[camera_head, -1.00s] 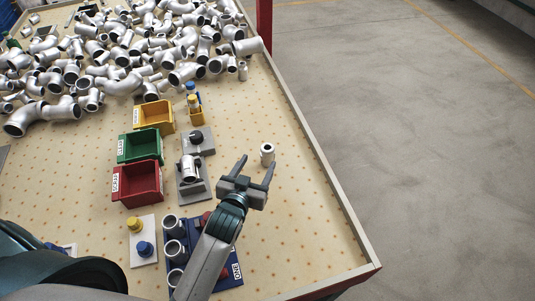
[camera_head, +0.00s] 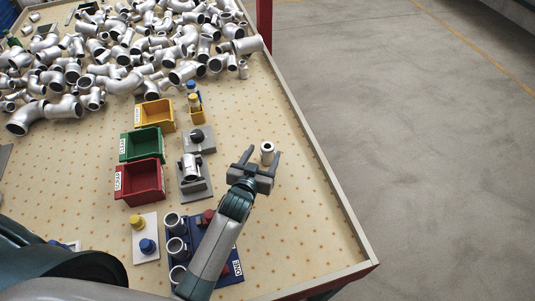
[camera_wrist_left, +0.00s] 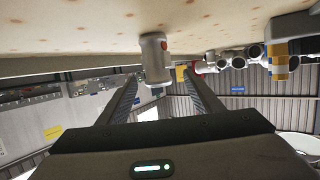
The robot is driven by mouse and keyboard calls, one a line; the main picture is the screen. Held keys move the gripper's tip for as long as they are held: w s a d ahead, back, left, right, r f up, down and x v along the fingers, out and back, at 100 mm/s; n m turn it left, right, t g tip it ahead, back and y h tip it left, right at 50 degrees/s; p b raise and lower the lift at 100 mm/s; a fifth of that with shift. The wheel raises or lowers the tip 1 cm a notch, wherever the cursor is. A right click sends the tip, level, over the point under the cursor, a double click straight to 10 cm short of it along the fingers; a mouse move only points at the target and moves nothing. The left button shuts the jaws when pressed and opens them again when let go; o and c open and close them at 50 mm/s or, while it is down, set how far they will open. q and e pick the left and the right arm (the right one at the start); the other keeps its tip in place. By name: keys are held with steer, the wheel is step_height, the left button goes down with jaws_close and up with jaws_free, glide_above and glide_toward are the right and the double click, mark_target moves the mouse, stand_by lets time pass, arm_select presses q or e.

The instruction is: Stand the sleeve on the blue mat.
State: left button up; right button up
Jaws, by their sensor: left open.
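The sleeve (camera_head: 267,152) is a short silver cylinder standing upright on the table, with a dark hole in its top. In the left wrist view the sleeve (camera_wrist_left: 154,62) shows an orange-red spot on its side. My left gripper (camera_head: 263,156) is open, its two fingers pointing at the sleeve, one to each side of it near the tips. The wrist view also shows the open fingers (camera_wrist_left: 161,82). I cannot tell whether either finger touches it. The blue mat (camera_head: 227,262) lies at the front, holding several silver castings and partly hidden by my left arm.
Red (camera_head: 139,182), green (camera_head: 142,145) and yellow (camera_head: 155,115) bins stand left of a grey fixture (camera_head: 194,182). A white plate (camera_head: 145,238) carries yellow and blue knobs. Many pipe castings are piled at the back. The table right of the sleeve is clear up to its rim (camera_head: 331,185).

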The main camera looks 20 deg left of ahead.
mark_target(265, 154)
arm_select(q)
steer(key=shift+f+p+x, duration=0.15)
steer(key=shift+p+x, duration=0.15)
steer(key=shift+x, duration=0.75)
steer(key=shift+f+p+x, duration=0.15)
steer(key=shift+p+x, duration=0.15)
steer(key=shift+x, duration=0.75)
steer(key=shift+s+d, duration=0.1)
steer(key=shift+d, duration=0.05)
jaws_close()
steer(key=shift+r, duration=0.1)
